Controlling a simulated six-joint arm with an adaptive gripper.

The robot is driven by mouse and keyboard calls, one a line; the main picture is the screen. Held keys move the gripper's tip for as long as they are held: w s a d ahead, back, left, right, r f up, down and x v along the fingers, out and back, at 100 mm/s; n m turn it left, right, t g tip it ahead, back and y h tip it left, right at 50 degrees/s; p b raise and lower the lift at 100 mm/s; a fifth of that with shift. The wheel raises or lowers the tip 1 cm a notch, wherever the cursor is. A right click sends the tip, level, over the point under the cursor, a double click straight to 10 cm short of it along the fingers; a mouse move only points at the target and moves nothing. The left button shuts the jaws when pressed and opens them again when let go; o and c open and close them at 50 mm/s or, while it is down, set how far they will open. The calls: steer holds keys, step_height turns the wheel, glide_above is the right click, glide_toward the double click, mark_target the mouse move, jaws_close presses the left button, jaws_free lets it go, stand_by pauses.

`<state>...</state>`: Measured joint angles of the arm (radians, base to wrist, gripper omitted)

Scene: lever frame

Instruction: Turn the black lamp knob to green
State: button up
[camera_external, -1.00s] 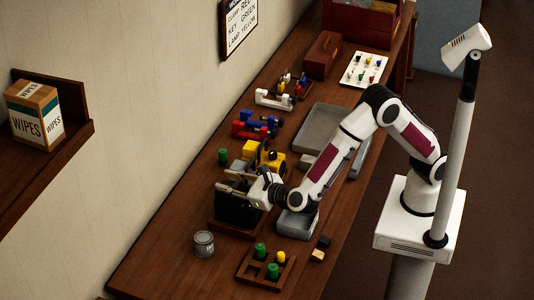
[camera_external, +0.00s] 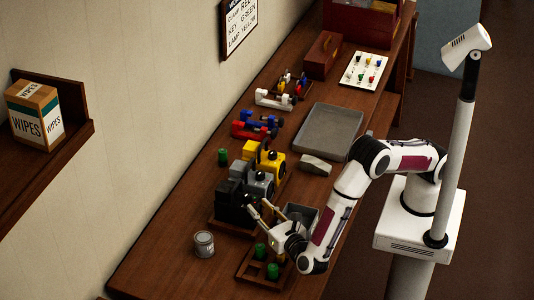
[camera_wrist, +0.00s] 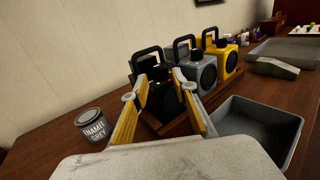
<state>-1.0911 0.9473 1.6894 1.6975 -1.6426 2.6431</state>
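The black lamp (camera_external: 230,204) stands at the near end of a row of three lamps on a wooden base. In the wrist view the black lamp (camera_wrist: 150,76) is straight ahead, its handle up and its dark round front between my fingers. My gripper (camera_external: 255,206) is in front of the lamp, fingers pointing at it. In the wrist view my gripper (camera_wrist: 158,84) has its yellow-padded fingers apart, with nothing held. I cannot tell whether the fingertips touch the lamp. The knob and its setting are too dark to make out.
Beside it stand the grey lamp (camera_wrist: 188,66) and yellow lamp (camera_wrist: 222,60). A grey bin (camera_wrist: 262,120) is to the right. A paint can (camera_wrist: 94,125) is to the left. A wooden tray (camera_external: 247,270) with green pegs lies under my wrist.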

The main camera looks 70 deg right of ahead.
mark_target(250, 199)
steer(key=shift+w+d, duration=0.1)
steer(key=shift+x, duration=3.8)
jaws_close()
